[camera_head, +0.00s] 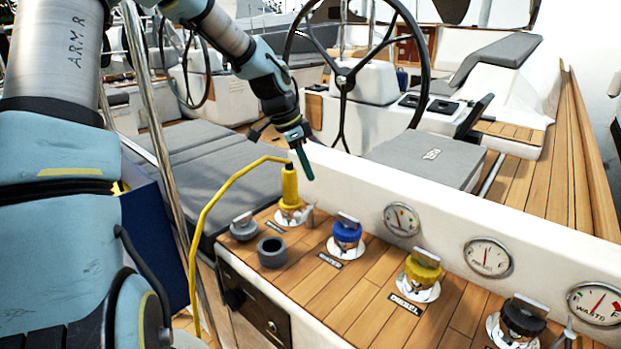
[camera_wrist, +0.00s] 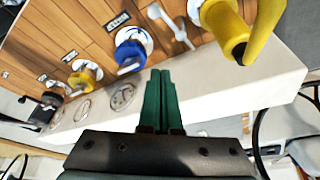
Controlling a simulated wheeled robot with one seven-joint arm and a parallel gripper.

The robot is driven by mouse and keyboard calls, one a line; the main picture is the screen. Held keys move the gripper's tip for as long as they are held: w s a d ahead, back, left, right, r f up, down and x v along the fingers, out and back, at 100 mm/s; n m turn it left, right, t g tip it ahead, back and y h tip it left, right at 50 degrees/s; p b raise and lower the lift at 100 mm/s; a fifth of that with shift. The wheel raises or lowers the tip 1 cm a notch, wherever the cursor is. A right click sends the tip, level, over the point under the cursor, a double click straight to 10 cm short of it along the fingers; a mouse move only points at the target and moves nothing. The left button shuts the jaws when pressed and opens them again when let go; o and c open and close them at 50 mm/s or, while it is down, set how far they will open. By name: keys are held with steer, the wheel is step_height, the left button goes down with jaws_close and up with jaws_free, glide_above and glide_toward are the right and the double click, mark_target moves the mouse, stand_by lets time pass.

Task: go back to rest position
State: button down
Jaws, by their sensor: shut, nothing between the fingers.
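My gripper (camera_head: 304,163) is in the air just above and behind the yellow plug, near the white ledge, with its green fingers pointing down. In the wrist view its two green fingers (camera_wrist: 162,88) lie together with nothing between them. The yellow plug (camera_head: 289,187) stands upright in its socket on the wooden panel, and its yellow cable (camera_head: 205,215) arches to the left and down. The plug also shows in the wrist view (camera_wrist: 222,22), apart from my fingers.
The wooden panel (camera_head: 330,290) carries a grey cap (camera_head: 243,228), a grey ring (camera_head: 272,252), a blue cap (camera_head: 347,232), a yellow cap (camera_head: 423,268) and a black cap (camera_head: 523,316). Gauges (camera_head: 488,257) line the white ledge. A steering wheel (camera_head: 343,80) stands behind my gripper. A metal rail (camera_head: 160,150) runs beside my arm.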

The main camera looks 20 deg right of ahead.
steer(key=shift+a, duration=0.1)
stand_by(0.3)
steer(key=s+a+n+t+y, duration=0.1)
steer(key=s+a+n, duration=0.4)
steer(key=a, duration=0.5)
steer(key=s+a+n+y, duration=0.2)
steer(key=s+a+n, duration=0.1)
steer(key=a+n, duration=0.55)
steer(key=s+a+n+t+y, duration=0.1)
steer(key=s+a+n, duration=0.35)
steer(key=a, duration=0.65)
steer(key=d+f+m+t+y+p, duration=0.3)
steer(key=d+m+t+y+p, duration=0.15)
steer(key=d+m, duration=2.7)
steer(key=n+p, duration=0.2)
steer(key=n, duration=0.2)
glide_toward(299, 222)
step_height(299, 222, down, 4)
steer(key=shift+w+a+f+m+t+p, duration=0.15)
steer(key=shift+w+a+t+p, duration=0.15)
steer(key=shift+w+a, duration=0.2)
steer(key=shift+w+a+f+m+t+p, duration=0.15)
steer(key=shift+w+a+t, duration=0.15)
steer(key=shift+w, duration=0.3)
